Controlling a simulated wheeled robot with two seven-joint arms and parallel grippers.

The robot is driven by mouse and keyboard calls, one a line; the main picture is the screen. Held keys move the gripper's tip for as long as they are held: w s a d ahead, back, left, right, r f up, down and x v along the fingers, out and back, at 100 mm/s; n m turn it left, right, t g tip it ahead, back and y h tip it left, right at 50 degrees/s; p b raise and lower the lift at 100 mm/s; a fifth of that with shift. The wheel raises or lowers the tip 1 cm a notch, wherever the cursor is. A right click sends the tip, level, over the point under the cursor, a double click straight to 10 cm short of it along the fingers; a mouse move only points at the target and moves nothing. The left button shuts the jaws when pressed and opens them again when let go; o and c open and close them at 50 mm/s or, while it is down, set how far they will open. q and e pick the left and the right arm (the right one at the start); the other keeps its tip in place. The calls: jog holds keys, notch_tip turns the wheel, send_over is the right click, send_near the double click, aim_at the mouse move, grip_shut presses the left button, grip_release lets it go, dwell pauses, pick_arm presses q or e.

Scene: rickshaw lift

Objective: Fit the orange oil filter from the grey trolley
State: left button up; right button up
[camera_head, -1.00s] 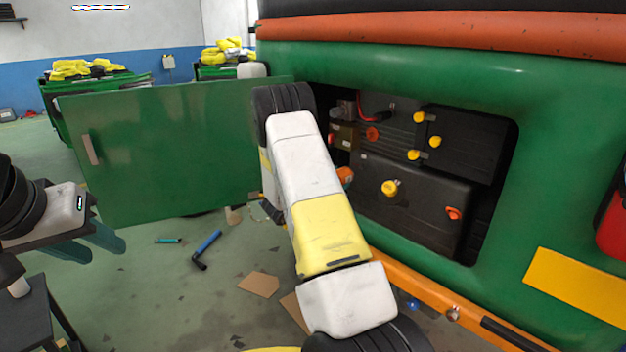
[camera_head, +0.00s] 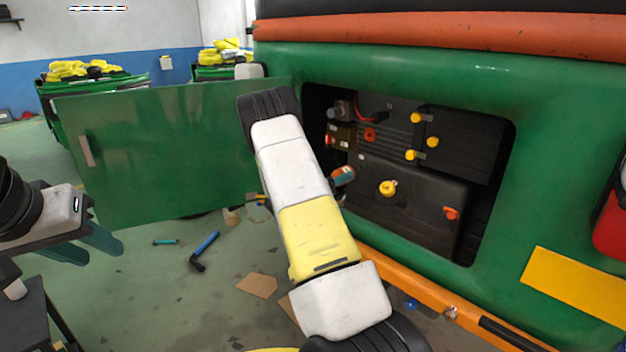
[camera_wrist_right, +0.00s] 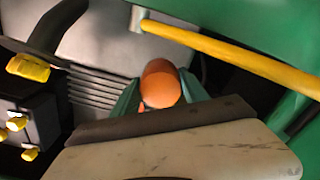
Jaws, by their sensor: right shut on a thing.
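The orange oil filter (camera_wrist_right: 160,84) is held between the teal fingers of my right gripper (camera_wrist_right: 158,96) in the right wrist view. In the head view the filter (camera_head: 347,171) shows just right of my right forearm, in front of the left side of the open engine bay (camera_head: 505,190). My right gripper is shut on it; in the head view my forearm hides most of that gripper. My left gripper (camera_head: 86,245) is at the left, empty, with its teal fingers apart. A dark grey stand, perhaps the trolley (camera_head: 38,310), shows below it.
The green door (camera_head: 160,150) stands open left of the bay. The bay holds a black engine block (camera_head: 410,200) with yellow and red caps. A blue-handled tool (camera_head: 205,246) and cardboard lie on the floor.

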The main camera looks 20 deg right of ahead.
jog(key=x, duration=0.6)
dwell(0.5)
jog(key=shift+w+d+r, duration=0.1)
